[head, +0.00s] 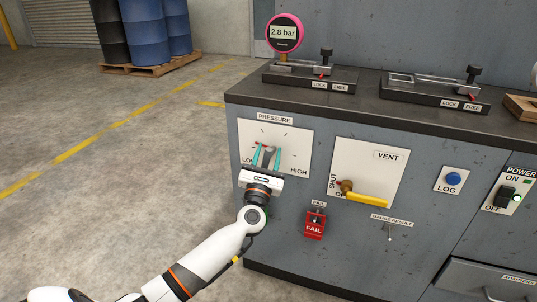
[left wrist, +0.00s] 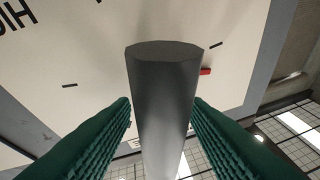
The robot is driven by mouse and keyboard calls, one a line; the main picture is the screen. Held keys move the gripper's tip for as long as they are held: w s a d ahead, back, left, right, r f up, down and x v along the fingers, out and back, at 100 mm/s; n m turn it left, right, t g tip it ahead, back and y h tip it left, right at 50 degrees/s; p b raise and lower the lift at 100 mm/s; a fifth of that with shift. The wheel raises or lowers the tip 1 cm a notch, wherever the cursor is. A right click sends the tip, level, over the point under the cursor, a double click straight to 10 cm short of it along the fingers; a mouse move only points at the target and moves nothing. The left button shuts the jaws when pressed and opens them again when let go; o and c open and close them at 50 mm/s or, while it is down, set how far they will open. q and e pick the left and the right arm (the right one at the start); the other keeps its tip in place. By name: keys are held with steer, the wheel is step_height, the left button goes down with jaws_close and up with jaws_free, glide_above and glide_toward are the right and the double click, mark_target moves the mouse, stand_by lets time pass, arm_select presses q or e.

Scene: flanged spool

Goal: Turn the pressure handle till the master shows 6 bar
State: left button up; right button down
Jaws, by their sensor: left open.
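The master gauge (head: 283,33) has a pink rim and reads 2.8 bar. It stands on the left fixture on the bench top. The pressure panel (head: 297,140) is a pale plate on the bench front, marked from LOW to HIGH. My left gripper (head: 266,154) is open in front of it, with its teal fingers pointing at the panel. In the left wrist view the pressure handle (left wrist: 165,90) is a dark grey bar standing between the two open fingers. I see no clear contact. A red mark (left wrist: 205,71) shows beside it. My right gripper is out of view.
To the right are the vent panel with its yellow lever (head: 366,200), a blue LOG button (head: 453,180) and the power switch (head: 505,196). A red FAIL switch (head: 315,223) sits below. The floor at left is clear, with blue drums (head: 147,35) behind.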

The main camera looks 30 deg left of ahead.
arm_select(q)
steer(key=shift+w+a+r, duration=0.1)
steer(key=shift+w+r, duration=0.05)
steer(key=shift+w, duration=0.15)
jaws_close()
steer(key=shift+m, duration=0.5)
